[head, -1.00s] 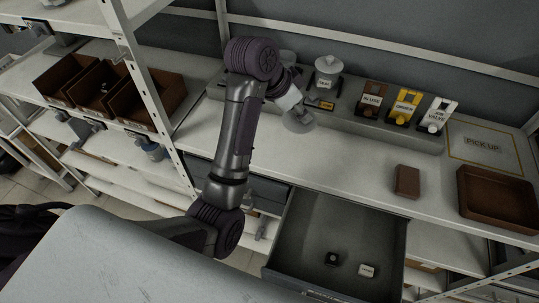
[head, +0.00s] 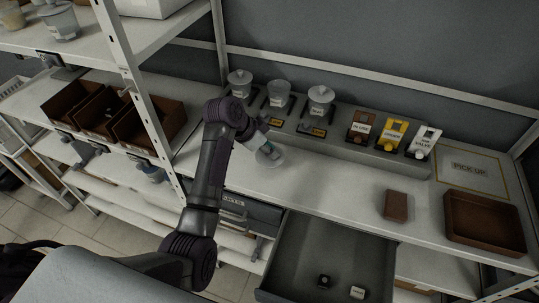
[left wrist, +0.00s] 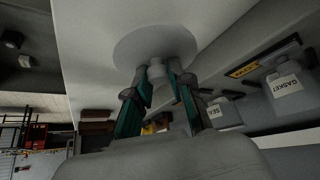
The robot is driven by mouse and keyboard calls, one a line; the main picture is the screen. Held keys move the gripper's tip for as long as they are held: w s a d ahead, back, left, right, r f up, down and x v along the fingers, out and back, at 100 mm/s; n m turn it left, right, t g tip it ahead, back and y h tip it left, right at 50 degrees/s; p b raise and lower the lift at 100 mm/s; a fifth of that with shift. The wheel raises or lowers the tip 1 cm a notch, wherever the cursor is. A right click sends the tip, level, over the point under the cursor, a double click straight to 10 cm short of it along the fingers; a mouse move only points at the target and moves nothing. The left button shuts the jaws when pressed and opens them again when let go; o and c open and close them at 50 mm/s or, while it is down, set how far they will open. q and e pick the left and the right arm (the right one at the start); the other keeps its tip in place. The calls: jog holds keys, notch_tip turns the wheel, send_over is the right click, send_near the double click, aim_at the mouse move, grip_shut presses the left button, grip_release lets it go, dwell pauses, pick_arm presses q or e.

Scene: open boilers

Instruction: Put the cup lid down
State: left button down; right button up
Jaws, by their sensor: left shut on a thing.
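The cup lid is a pale translucent disc (head: 270,158) with a knob, over the white counter in front of the grey cup rack. In the left wrist view the disc (left wrist: 155,38) and its knob show between my fingers. My left gripper (head: 265,148) is shut on the knob; its teal fingers (left wrist: 157,80) stand on either side of it. The lid is at or close above the counter; I cannot tell whether it touches. The middle cup (head: 278,96) in the rack seems to have no lid. My right gripper is not in view.
Lidded cups stand at the left (head: 239,84) and right (head: 320,99) of the rack. Labelled brown, yellow and white holders (head: 391,132) follow. A brown block (head: 396,206) and brown tray (head: 485,222) lie right. An open drawer (head: 330,250) juts out below. A shelf post (head: 150,110) stands left.

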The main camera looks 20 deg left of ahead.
aim_at(267, 157)
pick_arm(q)
notch_tip(267, 157, down, 3)
jog(key=shift+f+p, duration=0.2)
jog(key=shift+p, duration=0.55)
jog(key=shift+f, duration=0.25)
jog(key=shift+f, duration=0.15)
jog(key=c, duration=1)
grip_release()
jog(key=shift+c, duration=0.2)
